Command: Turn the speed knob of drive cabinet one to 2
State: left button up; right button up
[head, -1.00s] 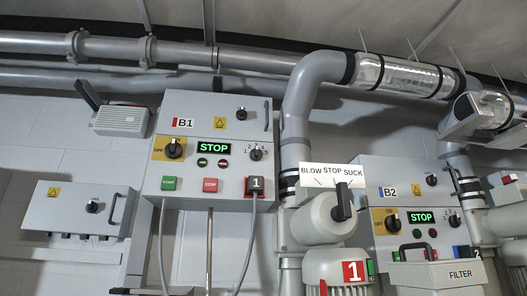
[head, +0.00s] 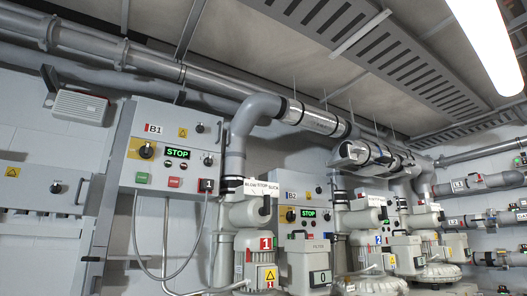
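Drive cabinet one is the light grey box marked B1 (head: 128,168), on the wall left of centre in the head view. Its speed knob (head: 208,160) is a small black dial on the right of the panel, with small numerals around it. It is too small to tell which number it points at. The green display (head: 177,153) reads STOP. A black ON/OFF knob (head: 146,150) sits on a yellow plate at the left of the display. Green (head: 142,178) and red (head: 174,182) buttons are below. Neither of my grippers shows.
A grey pipe (head: 240,125) and blower 1 (head: 253,255) stand right of the cabinet. Cabinet B2 (head: 291,212) is further right, behind a filter box (head: 318,265). A smaller box (head: 35,212) hangs at the left. Cables hang below B1.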

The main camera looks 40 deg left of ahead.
aim_at(209, 162)
jog(key=u, duration=0.05)
jog(key=i, duration=1.3)
jog(key=u, duration=1.45)
jog(key=i, duration=0.75)
jog(key=u, duration=0.95)
